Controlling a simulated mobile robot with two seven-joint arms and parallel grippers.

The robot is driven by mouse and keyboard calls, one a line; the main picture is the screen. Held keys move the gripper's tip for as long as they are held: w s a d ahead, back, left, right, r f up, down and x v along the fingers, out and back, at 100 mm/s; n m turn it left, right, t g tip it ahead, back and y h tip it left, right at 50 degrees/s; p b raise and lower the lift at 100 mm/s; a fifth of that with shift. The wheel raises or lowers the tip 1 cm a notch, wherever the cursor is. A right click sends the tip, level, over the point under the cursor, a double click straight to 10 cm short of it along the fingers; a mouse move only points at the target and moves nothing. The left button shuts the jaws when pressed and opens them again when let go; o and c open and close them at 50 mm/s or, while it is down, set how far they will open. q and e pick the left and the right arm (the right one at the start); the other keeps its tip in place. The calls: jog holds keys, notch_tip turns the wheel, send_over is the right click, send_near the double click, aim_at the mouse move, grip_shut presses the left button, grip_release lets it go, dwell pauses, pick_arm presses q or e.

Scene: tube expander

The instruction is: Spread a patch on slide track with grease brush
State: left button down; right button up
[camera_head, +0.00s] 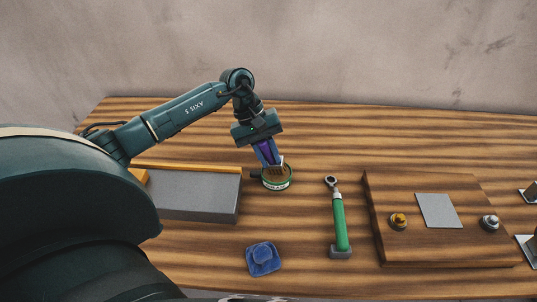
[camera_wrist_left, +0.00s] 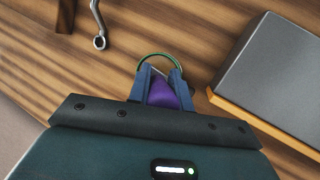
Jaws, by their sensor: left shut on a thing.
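My left gripper (camera_head: 268,156) is shut on a purple-handled tool, which I take to be the grease brush (camera_wrist_left: 163,98). The brush points down at a round tin (camera_head: 276,184) with a green and white side and a brown top. Its tip is hidden by the fingers, so I cannot tell whether it touches the contents. The tin's green rim (camera_wrist_left: 157,56) shows just past the fingertips in the left wrist view. A long grey block with an orange edge (camera_head: 195,198), possibly the slide track, lies left of the tin. My right gripper is not in view.
A green-handled ring wrench (camera_head: 339,220) stands right of the tin. A blue knobbed piece (camera_head: 263,259) lies in front. A wooden board (camera_head: 385,240) at the right carries a grey plate (camera_head: 438,211), a brass knob (camera_head: 399,221) and a silver knob (camera_head: 490,223). The table's back is clear.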

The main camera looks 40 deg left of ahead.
aim_at(270, 153)
pick_arm(q)
jog(key=shift+s+f, duration=0.1)
jog(key=shift+f, duration=0.05)
jog(key=shift+r+p, duration=0.7)
jog(key=shift+r, duration=1.25)
jog(key=shift+r+p, duration=0.5)
jog(key=shift+r, duration=1.15)
jog(key=shift+d, duration=0.25)
jog(key=s+d+r+m+g, duration=0.1)
jog(key=s+d+m+g, duration=0.2)
jog(key=s+d+m, duration=0.4)
jog(key=d, duration=0.4)
jog(key=shift+r+m+y, duration=0.15)
jog(key=shift+m+y, duration=0.15)
jog(key=shift+y, duration=0.1)
jog(key=shift+s+d, duration=0.1)
